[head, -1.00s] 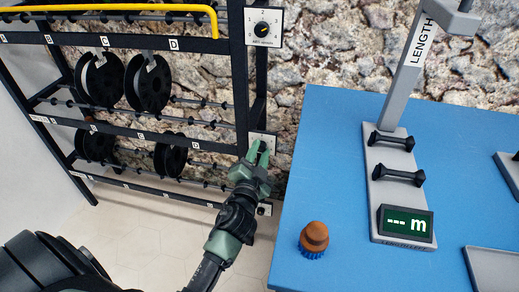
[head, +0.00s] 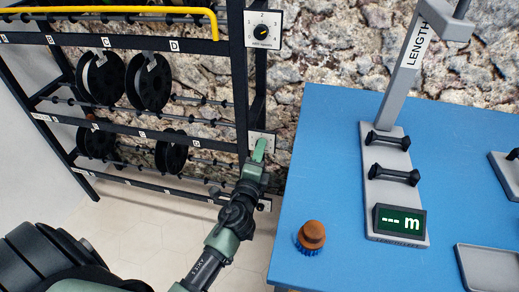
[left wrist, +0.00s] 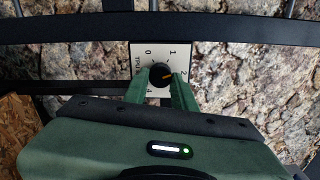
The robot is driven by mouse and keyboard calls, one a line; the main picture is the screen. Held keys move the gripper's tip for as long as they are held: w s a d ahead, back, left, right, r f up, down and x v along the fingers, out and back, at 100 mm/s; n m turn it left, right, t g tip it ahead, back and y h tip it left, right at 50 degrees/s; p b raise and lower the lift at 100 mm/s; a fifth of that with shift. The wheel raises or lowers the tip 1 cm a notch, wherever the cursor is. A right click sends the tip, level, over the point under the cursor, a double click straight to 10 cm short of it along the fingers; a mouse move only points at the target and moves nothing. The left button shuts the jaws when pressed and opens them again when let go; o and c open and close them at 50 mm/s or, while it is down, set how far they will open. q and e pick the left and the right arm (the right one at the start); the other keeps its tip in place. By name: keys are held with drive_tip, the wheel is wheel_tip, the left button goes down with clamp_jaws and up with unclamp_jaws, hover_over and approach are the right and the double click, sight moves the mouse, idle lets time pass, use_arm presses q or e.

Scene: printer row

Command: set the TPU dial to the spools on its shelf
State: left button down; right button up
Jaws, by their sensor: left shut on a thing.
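The TPU dial is a black round knob (left wrist: 160,75) with an orange mark on a white plate (left wrist: 143,58) with numbers. The mark points right, roughly toward the 2. My left gripper (left wrist: 161,82) is shut on this knob, one green finger on each side. In the head view the gripper (head: 259,151) is at the small white plate (head: 268,136) on the rack post and hides the knob. Two black spools (head: 99,78) (head: 148,82) hang on the upper visible row, and two more (head: 96,142) (head: 171,155) on the row below. My right gripper is not in view.
A second dial (head: 262,31) sits higher on the rack post (head: 239,75). A yellow bar (head: 120,10) runs along the rack top. Right of my arm is a blue table (head: 335,150) with a brown-topped brush (head: 311,236) and a length gauge (head: 398,150).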

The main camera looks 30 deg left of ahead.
use_arm(q)
drive_tip(key=shift+f+m+p, duration=0.1)
drive_tip(key=shift+m+p, duration=0.35)
drive_tip(key=shift+m, duration=1.55)
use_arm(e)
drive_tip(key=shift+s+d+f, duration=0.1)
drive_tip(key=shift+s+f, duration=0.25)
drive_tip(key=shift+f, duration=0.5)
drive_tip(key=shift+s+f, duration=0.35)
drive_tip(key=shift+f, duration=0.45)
use_arm(q)
drive_tip(key=c, duration=1.2)
unclamp_jaws()
drive_tip(key=shift+o, duration=0.2)
drive_tip(key=shift+s, duration=0.15)
drive_tip(key=b+v, duration=0.1)
drive_tip(key=v, duration=0.6)
drive_tip(key=shift+s, duration=0.3)
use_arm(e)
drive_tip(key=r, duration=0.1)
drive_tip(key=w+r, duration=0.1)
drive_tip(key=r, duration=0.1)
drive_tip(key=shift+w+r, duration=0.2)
